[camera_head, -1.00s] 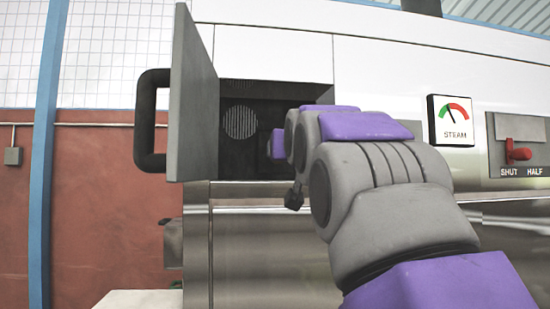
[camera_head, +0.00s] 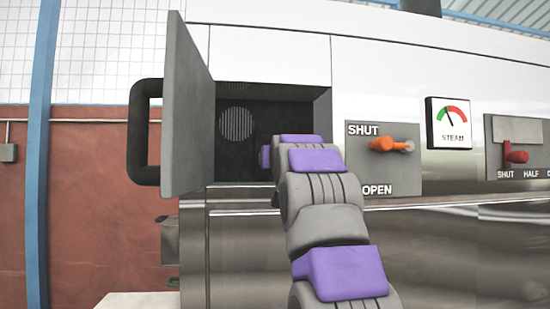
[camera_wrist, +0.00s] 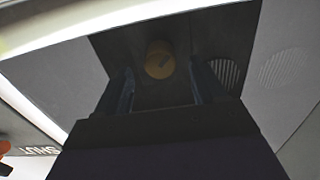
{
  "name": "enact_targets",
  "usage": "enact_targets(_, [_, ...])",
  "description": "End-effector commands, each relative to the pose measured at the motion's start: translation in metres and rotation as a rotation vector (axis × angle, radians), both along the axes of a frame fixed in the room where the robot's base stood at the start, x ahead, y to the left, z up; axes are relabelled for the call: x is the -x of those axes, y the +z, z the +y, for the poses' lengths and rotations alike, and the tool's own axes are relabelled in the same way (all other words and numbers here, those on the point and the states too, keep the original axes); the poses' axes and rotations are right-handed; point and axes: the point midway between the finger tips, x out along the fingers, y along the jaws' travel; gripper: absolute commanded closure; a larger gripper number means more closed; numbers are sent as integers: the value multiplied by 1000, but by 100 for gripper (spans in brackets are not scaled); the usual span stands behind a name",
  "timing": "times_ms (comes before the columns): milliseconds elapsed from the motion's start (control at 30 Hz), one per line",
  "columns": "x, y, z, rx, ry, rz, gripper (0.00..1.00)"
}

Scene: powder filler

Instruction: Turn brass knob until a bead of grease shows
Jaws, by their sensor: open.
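The brass knob (camera_wrist: 160,60) shows in the wrist view as a round, dull yellow piece on the dark back of the recess, with a darker mark on its face. My gripper (camera_wrist: 162,78) is open, its two dark fingers either side of the view below the knob. I cannot tell whether they touch it, and the knob looks clear of them. In the head view my arm (camera_head: 320,190) reaches into the open recess (camera_head: 285,108) and hides the knob. No grease is visible in either view.
The grey door (camera_head: 190,110) with its black handle (camera_head: 142,132) stands open at the recess's left. A round vent (camera_head: 236,124) is in the recess. To the right are an orange SHUT/OPEN lever (camera_head: 390,145), a steam gauge (camera_head: 448,123) and a red switch (camera_head: 515,155).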

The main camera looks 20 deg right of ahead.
Motion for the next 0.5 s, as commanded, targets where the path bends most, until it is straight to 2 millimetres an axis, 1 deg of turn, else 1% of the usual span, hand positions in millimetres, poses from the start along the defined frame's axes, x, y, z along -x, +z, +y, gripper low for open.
enact_targets(33, [-7,1,-2,0,0,1,31])
enact_targets(300, [-33,2,-10,0,0,1,31])
enact_targets(500, [-43,2,-13,-1,1,0,31])
